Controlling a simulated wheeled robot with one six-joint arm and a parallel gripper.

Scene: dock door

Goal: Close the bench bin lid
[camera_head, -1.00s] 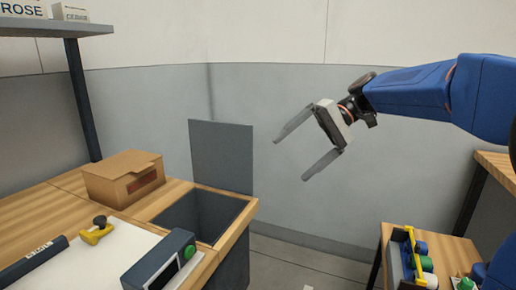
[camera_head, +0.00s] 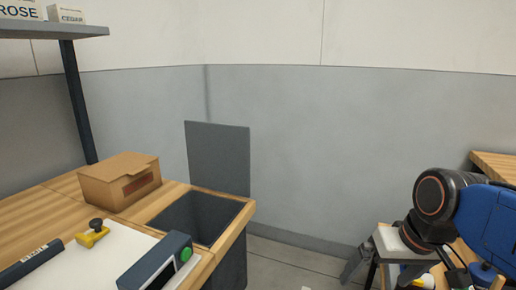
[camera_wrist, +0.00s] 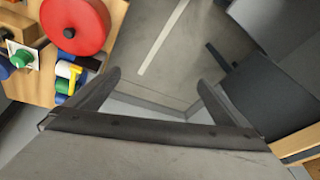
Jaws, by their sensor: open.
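The bench bin (camera_head: 232,203) is a dark square opening let into the right end of the wooden bench. Its grey lid (camera_head: 218,158) stands upright along the far edge, so the bin is open. My gripper (camera_head: 375,280) is at the lower right of the head view, pointing downward, well to the right of the bin and apart from it. In the wrist view my gripper (camera_wrist: 159,78) has its two fingers spread with nothing between them. A dark grey body at the right of the wrist view may be the bin, but I cannot tell.
A cardboard box (camera_head: 120,181) sits left of the bin. A device with a green button (camera_head: 158,262) and a yellow stamp-like object (camera_head: 92,233) lie in front. A side table with a red disc (camera_wrist: 75,25) and colored parts is near my gripper. Floor (camera_wrist: 150,50) lies below.

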